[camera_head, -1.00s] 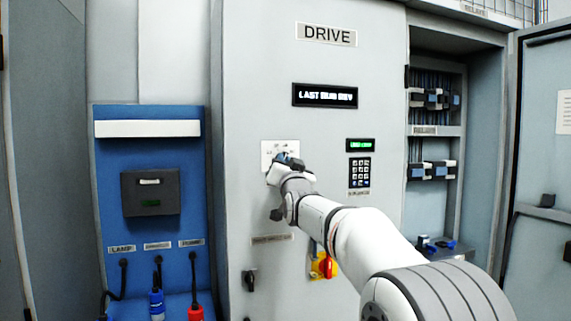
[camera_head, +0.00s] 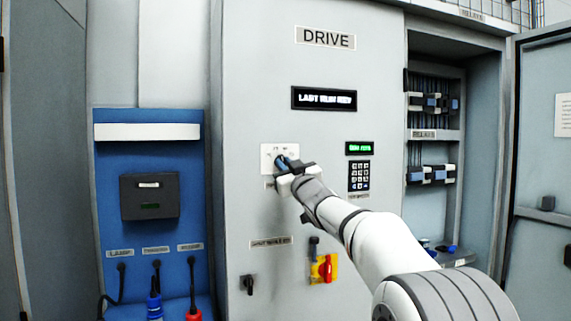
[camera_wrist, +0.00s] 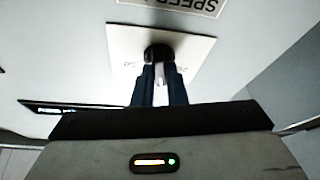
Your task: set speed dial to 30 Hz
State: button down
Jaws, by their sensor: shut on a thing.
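The speed dial is a black knob (camera_wrist: 158,52) on a white scale plate (camera_head: 268,154) fixed to the drive cabinet door. In the wrist view the plate (camera_wrist: 122,44) shows a few faint scale marks, too small to read surely. My gripper (camera_head: 281,160) is at the plate in the head view. In the wrist view its two dark fingers (camera_wrist: 159,78) are shut on the knob, one on each side. The fingers and wrist hide much of the knob and part of the scale, so I cannot read the dial's setting.
A black display (camera_head: 324,98) sits above the dial. A keypad (camera_head: 360,176) with a small green display (camera_head: 359,148) is to its right. A red and yellow switch (camera_head: 325,268) and a black handle (camera_head: 248,284) are lower. An open cabinet door (camera_head: 543,120) stands at right.

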jog(key=shift+n+y, duration=0.3)
jog(key=shift+n, duration=0.5)
jog(key=c, duration=1.5)
grip_release()
jog(key=shift+o, duration=0.2)
jog(key=b+v, duration=0.2)
jog(key=v, duration=0.6)
jog(key=shift+r, duration=0.15)
jog(key=shift+d, duration=0.1)
